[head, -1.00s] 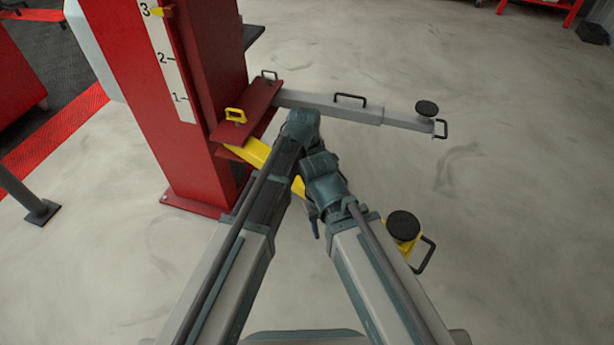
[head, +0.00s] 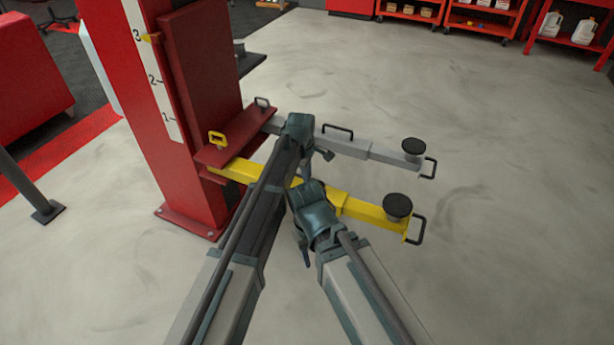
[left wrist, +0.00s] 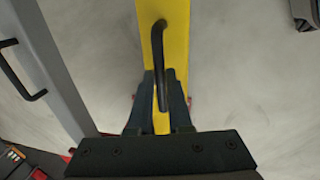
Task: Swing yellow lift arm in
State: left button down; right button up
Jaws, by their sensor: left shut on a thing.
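The yellow lift arm (head: 372,211) reaches out from the red lift post (head: 187,175), with a black round pad (head: 397,205) and an end handle (head: 416,229) at its free end. In the left wrist view the yellow arm (left wrist: 163,20) runs down the middle, and my left gripper (left wrist: 160,84) is shut on its black handle (left wrist: 157,45). In the head view that grip is hidden behind my arm links. My right arm's wrist overlaps the middle of the yellow arm in the head view; its gripper fingers cannot be made out.
A grey lift arm (head: 345,145) with a black pad (head: 413,146) lies beyond the yellow one, with a gap between them. It also shows at left in the left wrist view (left wrist: 48,65). Red shelves (head: 485,20) stand far back. The floor at right is clear.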

pick_arm(q)
jog(key=shift+w+d, duration=0.2)
jog(key=shift+w, duration=0.15)
jog(key=c, duration=0.8)
grip_release()
jog(key=shift+c, duration=0.2)
jog(key=shift+s+r, duration=0.1)
jog(key=shift+r, duration=0.05)
jog(key=shift+r+p, duration=0.2)
jog(key=shift+p, duration=0.15)
notch_tip(320, 180, up, 13)
jog(key=s+a+p, duration=0.1)
jog(key=s+p, duration=0.1)
jog(key=p, duration=1.1)
jog(key=shift+a, duration=0.15)
jog(key=shift+s, duration=0.1)
